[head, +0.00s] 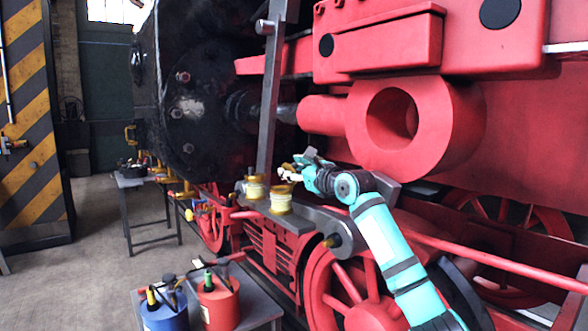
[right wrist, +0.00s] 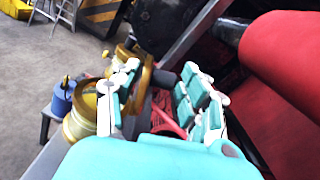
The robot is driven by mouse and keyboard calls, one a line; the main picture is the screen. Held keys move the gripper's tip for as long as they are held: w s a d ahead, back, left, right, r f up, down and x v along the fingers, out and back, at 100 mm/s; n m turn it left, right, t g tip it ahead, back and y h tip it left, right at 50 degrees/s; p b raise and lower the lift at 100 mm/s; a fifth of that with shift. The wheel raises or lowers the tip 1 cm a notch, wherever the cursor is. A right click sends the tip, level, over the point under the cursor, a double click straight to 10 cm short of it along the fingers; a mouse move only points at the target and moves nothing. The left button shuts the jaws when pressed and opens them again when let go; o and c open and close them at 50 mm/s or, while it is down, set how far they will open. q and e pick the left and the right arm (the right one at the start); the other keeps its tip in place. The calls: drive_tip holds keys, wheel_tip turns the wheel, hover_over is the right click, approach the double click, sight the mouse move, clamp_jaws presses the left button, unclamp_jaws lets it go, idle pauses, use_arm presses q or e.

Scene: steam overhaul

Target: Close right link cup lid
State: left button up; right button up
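Two cream and brass link cups stand on the grey rod in the head view. The right link cup (head: 281,202) is nearer, and the left link cup (head: 255,188) is just behind it. My right gripper (head: 285,173) is just above and beside the right cup. In the right wrist view its two fingers (right wrist: 161,72) are apart, with no object clearly held between them. A brass cup (right wrist: 80,125) is left of the fingers, and more brass (right wrist: 143,78) shows behind the left finger. The lid's state is unclear, partly hidden by the gripper. My left gripper is out of view.
A large red rod end with a round hole (head: 424,110) hangs above my right arm. A grey upright lever (head: 270,100) stands behind the cups. Blue (head: 165,312) and red (head: 219,305) cans stand on a low table (head: 262,308) in front.

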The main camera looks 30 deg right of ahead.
clamp_jaws()
drive_tip(key=shift+a+r+n+b, duration=0.1)
drive_tip(key=shift+a+n+b, duration=0.15)
drive_tip(key=shift+n, duration=0.65)
drive_tip(key=shift+a+r+n+b, duration=0.1)
drive_tip(key=shift+a+n, duration=0.25)
drive_tip(key=shift+n, duration=0.55)
idle(1.0)
drive_tip(key=shift+s+a+f+n+b, duration=0.1)
drive_tip(key=shift+a+n+b, duration=0.25)
drive_tip(key=shift+n, duration=0.55)
drive_tip(key=shift+s+a+f+n+b, duration=0.1)
drive_tip(key=shift+a+n+b, duration=0.15)
drive_tip(key=shift+n, duration=0.65)
idle(0.7)
idle(0.5)
unclamp_jaws()
drive_tip(key=shift+w, duration=0.1)
drive_tip(key=shift+o, duration=0.5)
drive_tip(key=shift+f, duration=0.15)
drive_tip(key=s, duration=1.2)
drive_tip(key=shift+d, duration=0.4)
